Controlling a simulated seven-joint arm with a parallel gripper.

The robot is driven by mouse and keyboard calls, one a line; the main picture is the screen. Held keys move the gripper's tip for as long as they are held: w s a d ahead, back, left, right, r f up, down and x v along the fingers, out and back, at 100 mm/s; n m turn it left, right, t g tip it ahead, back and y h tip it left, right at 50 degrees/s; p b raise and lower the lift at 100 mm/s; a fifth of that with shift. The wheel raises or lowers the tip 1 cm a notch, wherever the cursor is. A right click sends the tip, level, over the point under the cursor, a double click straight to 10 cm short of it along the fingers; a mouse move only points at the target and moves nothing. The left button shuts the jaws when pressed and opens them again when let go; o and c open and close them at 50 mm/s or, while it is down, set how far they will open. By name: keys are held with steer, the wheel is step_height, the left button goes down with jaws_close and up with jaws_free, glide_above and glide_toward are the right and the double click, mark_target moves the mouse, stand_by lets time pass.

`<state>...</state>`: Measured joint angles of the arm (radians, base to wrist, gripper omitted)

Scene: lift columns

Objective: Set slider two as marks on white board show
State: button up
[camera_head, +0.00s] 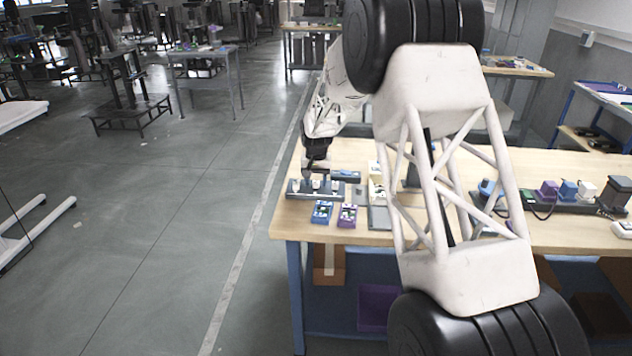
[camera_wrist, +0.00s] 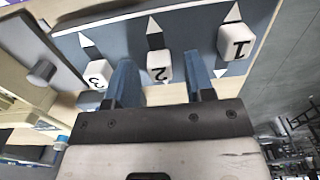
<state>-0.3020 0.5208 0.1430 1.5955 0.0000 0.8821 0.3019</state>
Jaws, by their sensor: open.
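The slider panel, a dark blue-grey board with pale edges, lies on the table in the head view (camera_head: 297,189) and fills the top of the wrist view (camera_wrist: 190,38). It carries white knobs numbered 1 (camera_wrist: 236,43), 2 (camera_wrist: 159,66) and 3 (camera_wrist: 97,74), upside down in the wrist view, each with a white pointed mark above it. My gripper (camera_wrist: 162,76) is open, its blue fingers on either side of knob two, with gaps showing. In the head view my gripper (camera_head: 316,168) is over the panel. I cannot make out the white board's marks.
A blue box (camera_head: 322,212) and a purple box (camera_head: 347,216) lie in front of the panel. A grey flat piece (camera_head: 380,218) lies to their right, partly behind my arm. Several coloured connectors (camera_head: 568,190) stand farther right. The table's left edge is close to the panel.

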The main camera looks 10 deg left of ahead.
steer(key=shift+f, duration=0.25)
steer(key=shift+c, duration=0.5)
jaws_close()
steer(key=shift+w, duration=1.05)
steer(key=shift+r, duration=0.1)
steer(key=shift+o, duration=0.5)
jaws_free()
step_height(320, 180, up, 8)
